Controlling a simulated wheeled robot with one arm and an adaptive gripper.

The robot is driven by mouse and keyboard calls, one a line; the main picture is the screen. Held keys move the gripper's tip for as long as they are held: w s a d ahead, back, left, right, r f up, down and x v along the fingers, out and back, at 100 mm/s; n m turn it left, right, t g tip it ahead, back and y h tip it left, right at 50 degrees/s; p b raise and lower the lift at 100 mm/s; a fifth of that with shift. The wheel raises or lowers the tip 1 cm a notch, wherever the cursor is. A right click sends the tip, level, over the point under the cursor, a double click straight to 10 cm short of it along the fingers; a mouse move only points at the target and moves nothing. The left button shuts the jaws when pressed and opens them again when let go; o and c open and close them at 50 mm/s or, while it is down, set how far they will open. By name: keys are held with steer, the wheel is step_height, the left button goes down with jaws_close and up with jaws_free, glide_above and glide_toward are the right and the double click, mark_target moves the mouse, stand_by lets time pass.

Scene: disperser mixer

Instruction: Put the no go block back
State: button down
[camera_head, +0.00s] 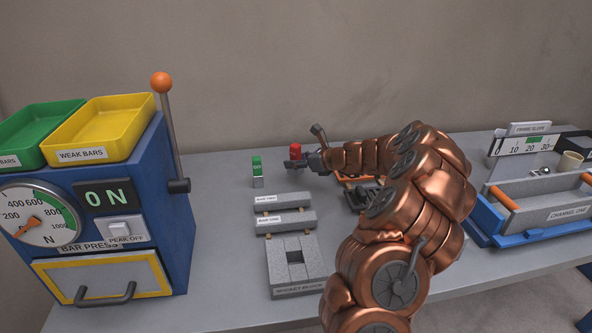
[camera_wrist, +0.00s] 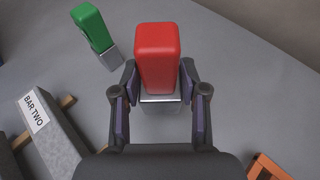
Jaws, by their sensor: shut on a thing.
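A red-topped block (camera_head: 295,151) with a grey metal lower part is at the back middle of the bench. No label shows on its visible faces, so I cannot read whether it is the no go block. In the wrist view the red block (camera_wrist: 158,58) stands between the fingers of my gripper (camera_wrist: 160,100), which is shut on its grey lower part. My gripper (camera_head: 307,162) reaches it from the right in the head view. I cannot tell whether its bottom touches the bench. A similar green-topped block (camera_head: 257,165) stands upright to its left, also in the wrist view (camera_wrist: 90,25).
Bar two (camera_head: 284,201) and another bar (camera_head: 286,222) lie in front on wooden strips, with the grey socket block (camera_head: 310,289) nearer. The blue bar press (camera_head: 172,225) stands left. The channel one trough (camera_head: 540,200) is right. Bare bench (camera_head: 215,190) lies left of the green block.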

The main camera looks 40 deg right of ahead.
steer(key=shift+f, duration=1.5)
steer(key=shift+f, duration=0.1)
steer(key=c, duration=0.6)
jaws_free()
